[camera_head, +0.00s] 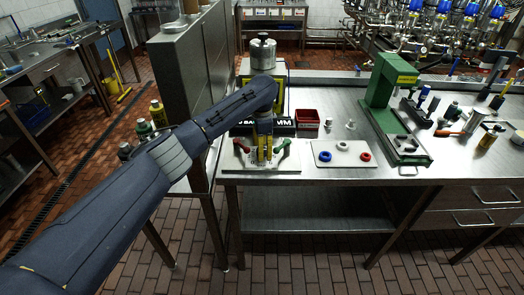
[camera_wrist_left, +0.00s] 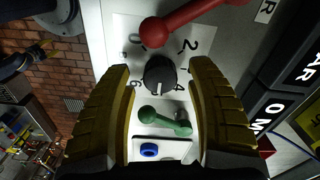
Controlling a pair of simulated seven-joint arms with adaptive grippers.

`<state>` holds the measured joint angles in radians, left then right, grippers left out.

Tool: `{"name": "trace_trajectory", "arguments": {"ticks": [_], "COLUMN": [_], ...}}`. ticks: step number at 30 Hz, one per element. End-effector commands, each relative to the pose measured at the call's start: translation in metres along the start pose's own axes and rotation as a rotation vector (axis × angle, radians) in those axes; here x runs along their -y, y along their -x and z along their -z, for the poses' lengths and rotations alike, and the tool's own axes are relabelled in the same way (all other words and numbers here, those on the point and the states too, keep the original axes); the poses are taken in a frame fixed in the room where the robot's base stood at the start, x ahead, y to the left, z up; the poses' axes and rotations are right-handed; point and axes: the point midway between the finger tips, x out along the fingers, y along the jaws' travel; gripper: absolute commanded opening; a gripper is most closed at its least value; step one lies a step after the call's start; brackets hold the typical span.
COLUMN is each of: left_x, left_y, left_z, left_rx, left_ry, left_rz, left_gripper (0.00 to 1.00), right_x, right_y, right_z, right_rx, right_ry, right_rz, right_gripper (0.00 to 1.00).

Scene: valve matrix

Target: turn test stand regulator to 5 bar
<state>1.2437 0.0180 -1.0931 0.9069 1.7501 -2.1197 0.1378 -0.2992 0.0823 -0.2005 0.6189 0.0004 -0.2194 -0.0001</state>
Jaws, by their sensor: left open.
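The regulator knob (camera_wrist_left: 160,75) is black and round, on a white dial (camera_wrist_left: 120,30) with the numbers 0, 2, 4 and 6. A pale mark on the knob seems to lie between 4 and 6. My left gripper (camera_head: 264,153) is over the test stand panel (camera_head: 235,165) in the head view and hides the knob there. In the left wrist view, its yellow fingers (camera_wrist_left: 160,67) are open, one on each side of the knob. I cannot tell whether they touch it.
A red lever (camera_wrist_left: 185,20) and a green lever (camera_wrist_left: 165,120) flank the knob. A white plate (camera_head: 345,147) with blue and red rings lies to the right. A red bin (camera_head: 308,119) and a green press (camera_head: 380,85) stand beyond. The table's front edge is close.

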Motion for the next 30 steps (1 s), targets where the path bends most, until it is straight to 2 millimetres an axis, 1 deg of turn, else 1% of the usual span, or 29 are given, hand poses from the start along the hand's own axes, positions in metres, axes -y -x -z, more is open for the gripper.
{"name": "trace_trajectory", "arguments": {"ticks": [9,15,21,25,30], "left_x": [0.002,0.001,0.001,0.001,0.000], "left_y": [0.054,0.085,0.104,0.110,0.112], "left_z": [-0.001,-0.001,0.000,0.000,-0.001], "left_rx": [0.000,0.001,0.000,0.001,0.001], "left_ry": [-0.001,0.000,0.000,-0.001,-0.001], "left_rz": [0.005,0.004,0.003,0.002,0.002], "left_gripper": [0.57,0.57,0.57,0.57,0.57], "right_x": [0.002,0.002,0.002,0.002,0.002], "right_y": [0.000,0.000,0.000,0.000,0.000], "right_z": [0.000,0.000,0.000,0.000,0.000], "right_rx": [0.000,0.000,0.000,0.000,0.000], "right_ry": [-0.001,-0.001,-0.001,-0.001,-0.001], "right_rz": [0.002,0.002,0.002,0.002,0.002], "right_gripper": [0.44,0.44,0.44,0.44,0.44]}}
